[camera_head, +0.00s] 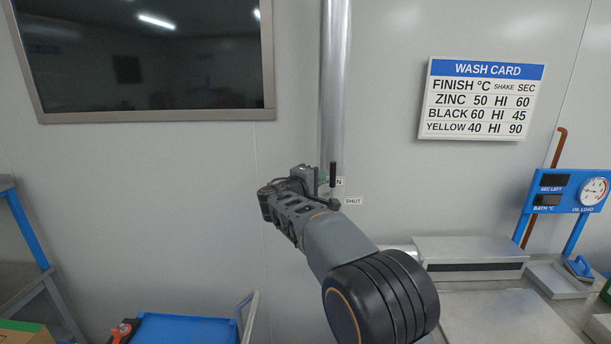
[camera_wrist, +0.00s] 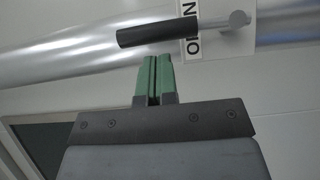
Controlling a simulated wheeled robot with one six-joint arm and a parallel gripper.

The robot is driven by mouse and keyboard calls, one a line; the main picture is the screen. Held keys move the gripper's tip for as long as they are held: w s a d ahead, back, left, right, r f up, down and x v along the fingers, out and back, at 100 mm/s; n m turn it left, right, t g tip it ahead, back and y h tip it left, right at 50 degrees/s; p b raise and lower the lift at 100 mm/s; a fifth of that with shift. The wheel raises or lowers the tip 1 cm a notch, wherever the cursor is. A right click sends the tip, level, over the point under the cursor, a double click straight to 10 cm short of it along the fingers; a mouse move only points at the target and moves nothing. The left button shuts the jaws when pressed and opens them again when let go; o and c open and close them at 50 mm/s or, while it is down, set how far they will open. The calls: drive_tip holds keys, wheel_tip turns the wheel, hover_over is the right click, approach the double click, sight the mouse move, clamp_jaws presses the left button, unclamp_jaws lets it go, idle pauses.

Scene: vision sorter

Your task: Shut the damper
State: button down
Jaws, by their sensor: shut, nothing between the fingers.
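The damper's black lever (camera_head: 333,174) points upright on the round metal duct (camera_head: 334,90) in the head view. It partly covers a label ending in N, and a SHUT label (camera_head: 353,201) sits lower right. In the wrist view the lever (camera_wrist: 158,33) lies across the top, with its metal pivot (camera_wrist: 238,19) to the right. My gripper (camera_head: 322,178) is just left of the lever in the head view. In the wrist view my gripper's green fingers (camera_wrist: 154,60) are together and empty, their tips just below the lever. I cannot tell whether they touch it.
A wash card (camera_head: 481,99) and a dark window (camera_head: 140,55) are on the wall. A metal machine (camera_head: 468,250) stands lower right beside a blue gauge panel (camera_head: 567,193). A blue cart (camera_head: 187,328) is at the bottom left.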

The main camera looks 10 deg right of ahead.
drive_tip(key=shift+d, duration=0.6)
